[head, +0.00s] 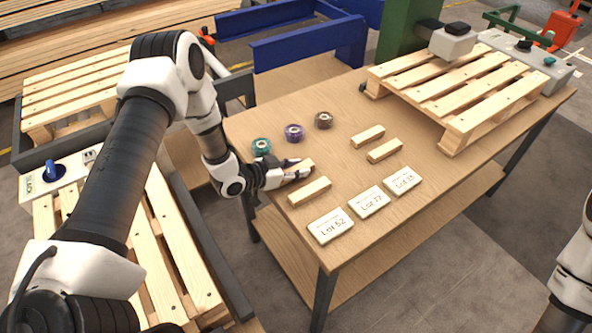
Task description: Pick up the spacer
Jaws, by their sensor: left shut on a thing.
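Small pale wooden spacer blocks lie on the wooden table (440,185). My left gripper (298,172) is low over the table's left part and shut on one spacer (307,164), which it partly hides. I cannot tell whether this spacer touches the tabletop. Another spacer (309,191) lies just in front of the gripper. Two more spacers, one farther back (367,136) and one nearer (385,151), lie to the right. Part of my right arm shows at the right edge; its gripper is out of view.
Teal (261,147), purple (294,132) and brown (323,120) rolls stand behind the gripper. White cards marked Lot 52 (330,227), Lot 27 (369,201) and Lot 35 (402,181) lie along the front. A slatted pallet (455,92) covers the table's far right.

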